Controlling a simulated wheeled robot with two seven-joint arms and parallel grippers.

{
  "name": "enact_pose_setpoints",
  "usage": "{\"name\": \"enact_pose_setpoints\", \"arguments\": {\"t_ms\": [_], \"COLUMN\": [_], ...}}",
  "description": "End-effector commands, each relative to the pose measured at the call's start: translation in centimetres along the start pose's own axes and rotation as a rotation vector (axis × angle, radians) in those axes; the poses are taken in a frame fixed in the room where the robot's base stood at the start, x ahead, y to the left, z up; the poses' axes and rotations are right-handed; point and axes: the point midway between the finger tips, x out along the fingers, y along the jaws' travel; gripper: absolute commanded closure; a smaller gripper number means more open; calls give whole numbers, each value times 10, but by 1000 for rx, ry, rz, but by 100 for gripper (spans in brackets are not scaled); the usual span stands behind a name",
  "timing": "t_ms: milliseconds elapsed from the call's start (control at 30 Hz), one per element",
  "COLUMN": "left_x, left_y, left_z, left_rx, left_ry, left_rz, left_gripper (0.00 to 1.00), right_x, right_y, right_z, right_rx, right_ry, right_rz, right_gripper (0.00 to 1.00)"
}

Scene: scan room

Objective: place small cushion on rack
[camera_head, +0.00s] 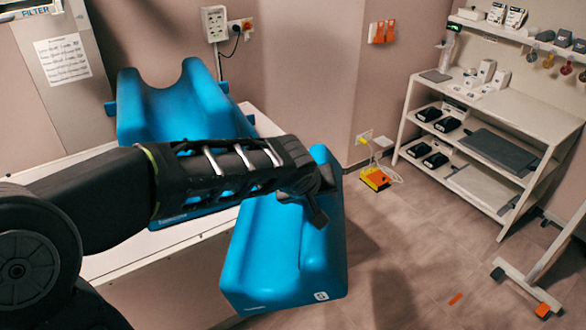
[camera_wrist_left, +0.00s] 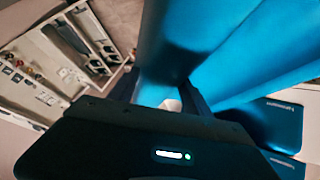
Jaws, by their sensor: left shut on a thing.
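A blue foam cushion (camera_head: 262,258) with a raised ridge hangs from my left gripper (camera_head: 316,203), tilted, beyond the front edge of the white table. The gripper is shut on the cushion's ridge; the arm covers part of its top. In the left wrist view, blue foam (camera_wrist_left: 240,45) fills the upper right, and my left gripper (camera_wrist_left: 172,98) is shut against it. The white rack (camera_head: 540,122) stands at the right, apart from the cushion, with grey panels and small black items on its shelves. It also appears in the left wrist view (camera_wrist_left: 92,42). My right gripper is not in view.
A larger blue cushion (camera_head: 170,108) with a hollowed top rests on the white table (camera_head: 125,262). A yellow and orange box (camera_head: 376,180) with a cable lies on the floor near the wall. Open floor (camera_head: 425,235) lies before the rack.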

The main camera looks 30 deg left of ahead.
Motion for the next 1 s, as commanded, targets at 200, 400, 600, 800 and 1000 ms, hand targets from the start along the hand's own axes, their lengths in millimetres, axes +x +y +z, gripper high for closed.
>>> {"name": "enact_pose_setpoints", "arguments": {"t_ms": [200, 400, 600, 800, 1000], "left_x": [34, 53, 64, 74, 90], "left_y": [16, 26, 33, 28, 22], "left_z": [29, 44, 54, 61, 71], "left_rx": [57, 86, 106, 104, 104], "left_ry": [-22, -31, -37, -36, -36], "left_rz": [35, 58, 73, 71, 71], "left_gripper": [100, 100, 100, 100, 100], "right_x": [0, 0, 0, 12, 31], "right_y": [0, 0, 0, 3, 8], "right_z": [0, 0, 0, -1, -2], "right_rx": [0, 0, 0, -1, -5], "right_ry": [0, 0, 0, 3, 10], "right_rz": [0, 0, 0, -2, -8], "right_gripper": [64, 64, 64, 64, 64]}}
